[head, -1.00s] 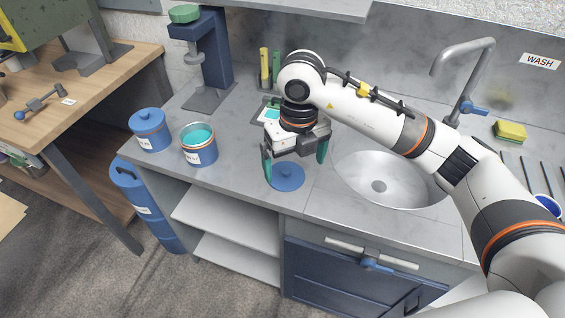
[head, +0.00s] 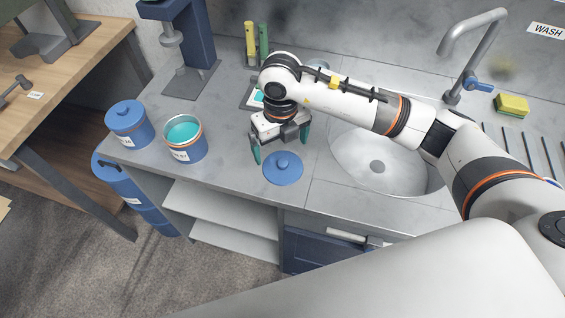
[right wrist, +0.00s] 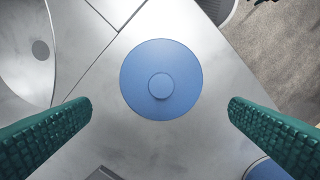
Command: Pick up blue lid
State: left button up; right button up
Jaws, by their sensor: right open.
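The blue lid (head: 283,168) is a round disc with a small knob, lying flat on the grey counter left of the sink. In the right wrist view the lid (right wrist: 161,80) sits between the two finger lines, a little beyond the fingertips. My right gripper (head: 280,147) is open and empty, with green fingers pointing down just behind the lid. In the right wrist view its textured fingers (right wrist: 160,115) are wide apart, and the lid touches neither. My left gripper is not in view.
An open blue can with teal contents (head: 185,138) and a lidded blue can (head: 130,124) stand to the left on the counter (head: 230,185). The sink (head: 385,170) and faucet (head: 470,60) are to the right. A yellow sponge (head: 511,105) lies beyond.

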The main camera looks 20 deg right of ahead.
aim_at(283, 162)
jog(key=f, duration=0.1)
jog(key=s+f+p, duration=0.1)
jog(key=f, duration=0.1)
jog(key=shift+s+f+p, duration=0.15)
jog(key=shift+f+p, duration=0.15)
jog(key=shift+f, duration=0.6)
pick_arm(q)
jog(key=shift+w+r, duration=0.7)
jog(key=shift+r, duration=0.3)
pick_arm(e)
jog(key=c, duration=0.9)
jog(key=shift+o, duration=0.2)
